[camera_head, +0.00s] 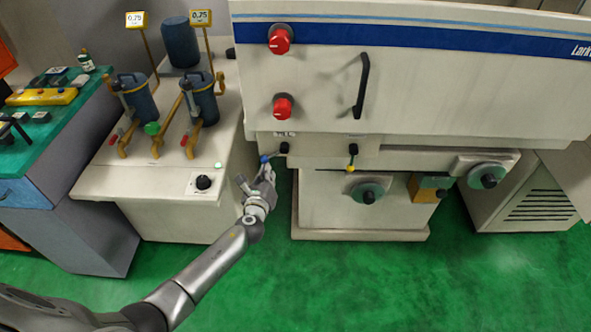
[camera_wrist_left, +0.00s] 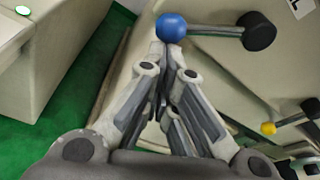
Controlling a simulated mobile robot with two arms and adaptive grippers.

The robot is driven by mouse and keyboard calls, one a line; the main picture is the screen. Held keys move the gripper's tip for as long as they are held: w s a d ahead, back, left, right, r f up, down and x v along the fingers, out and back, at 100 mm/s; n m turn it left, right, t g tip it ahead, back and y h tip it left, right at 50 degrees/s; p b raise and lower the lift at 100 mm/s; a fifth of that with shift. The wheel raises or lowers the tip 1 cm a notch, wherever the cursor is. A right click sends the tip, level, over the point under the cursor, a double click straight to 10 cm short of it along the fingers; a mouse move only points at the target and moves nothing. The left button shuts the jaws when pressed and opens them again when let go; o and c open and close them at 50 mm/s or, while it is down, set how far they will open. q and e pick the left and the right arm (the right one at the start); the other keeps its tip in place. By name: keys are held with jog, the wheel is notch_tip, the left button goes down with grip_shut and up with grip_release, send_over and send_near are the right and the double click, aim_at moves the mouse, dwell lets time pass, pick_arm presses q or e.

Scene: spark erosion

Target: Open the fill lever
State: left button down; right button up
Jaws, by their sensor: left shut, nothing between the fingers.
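A lever with a blue ball knob (camera_head: 264,158) and a black pivot (camera_head: 284,147) sits on the left of the machine's front, below a small label too small to read surely. In the left wrist view the blue knob (camera_wrist_left: 171,27) is at the top, and its rod runs right to the black pivot (camera_wrist_left: 259,31). My left gripper (camera_head: 267,172) is shut and empty, just below the knob. In the wrist view its fingertips (camera_wrist_left: 166,48) meet the knob's lower edge; I cannot tell if they touch. A second lever has a yellow knob (camera_head: 350,168) hanging below its pivot.
The machine's front (camera_head: 420,85) carries red knobs (camera_head: 281,106) and a black handle (camera_head: 361,86). A beige cabinet (camera_head: 150,205) with pumps stands left of my arm. Green floor (camera_head: 400,285) is clear in front.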

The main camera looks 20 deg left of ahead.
pick_arm(q)
jog(key=shift+s+a+r+p, duration=0.15)
jog(key=shift+a+r+p, duration=0.45)
jog(key=shift+r, duration=0.1)
jog(key=shift+s+a+r+p, duration=0.15)
jog(key=shift+a+r+p, duration=0.3)
jog(key=shift+a+r, duration=0.2)
pick_arm(e)
jog(key=shift+a+r, duration=0.15)
jog(key=shift+r, duration=1.2)
